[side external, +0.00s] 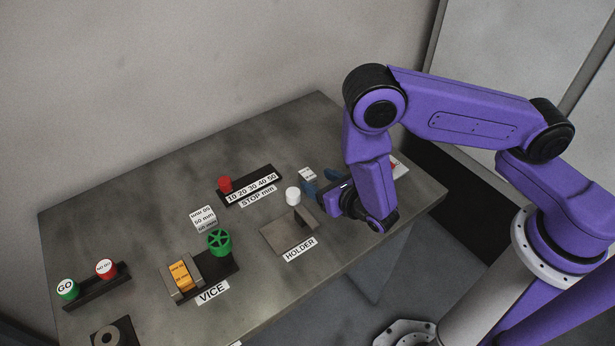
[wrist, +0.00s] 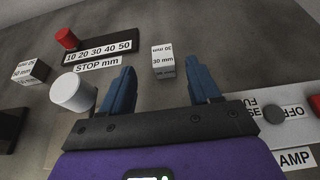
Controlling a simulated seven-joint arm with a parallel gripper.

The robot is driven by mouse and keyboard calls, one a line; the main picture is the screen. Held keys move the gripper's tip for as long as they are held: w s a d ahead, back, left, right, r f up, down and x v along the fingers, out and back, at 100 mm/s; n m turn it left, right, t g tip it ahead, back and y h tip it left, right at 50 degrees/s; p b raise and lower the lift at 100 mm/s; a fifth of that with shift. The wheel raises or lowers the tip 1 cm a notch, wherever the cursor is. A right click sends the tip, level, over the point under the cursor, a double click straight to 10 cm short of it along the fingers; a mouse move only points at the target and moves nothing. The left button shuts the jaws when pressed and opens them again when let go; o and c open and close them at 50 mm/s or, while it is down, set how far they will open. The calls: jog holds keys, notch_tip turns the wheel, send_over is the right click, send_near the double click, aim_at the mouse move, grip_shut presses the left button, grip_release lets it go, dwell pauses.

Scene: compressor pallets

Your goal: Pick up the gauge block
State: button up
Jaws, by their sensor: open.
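A small grey block with white labels, one reading 30 mm, stands on the table in the wrist view (wrist: 163,64). It also shows in the side view (side external: 307,174), just beyond my fingers. A second labelled block (side external: 205,220) stands behind the vice and shows at the left of the wrist view (wrist: 30,73). An orange labelled block (side external: 181,275) sits in the vice. My gripper (side external: 321,184) is open and empty, its blue fingers apart in the wrist view (wrist: 164,86). The 30 mm block appears ahead of the gap between the fingertips, and I see no contact.
A white cylinder (side external: 292,196) stands at the holder (side external: 276,239), left of my gripper. A stop scale with a red knob (side external: 225,184) lies behind. The vice (side external: 215,268) has a green wheel. A panel labelled AMP (wrist: 294,159) lies at right. Go and no-go plugs (side external: 67,288) stand at far left.

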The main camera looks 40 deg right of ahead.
aim_at(310, 177)
jog(key=shift+d+f+x, duration=0.1)
jog(key=shift+f+x, duration=0.05)
jog(key=shift+x, duration=1.35)
jog(key=shift+d+f+x, duration=0.1)
jog(key=shift+x, duration=1.45)
jog(key=shift+s, duration=0.15)
grip_shut()
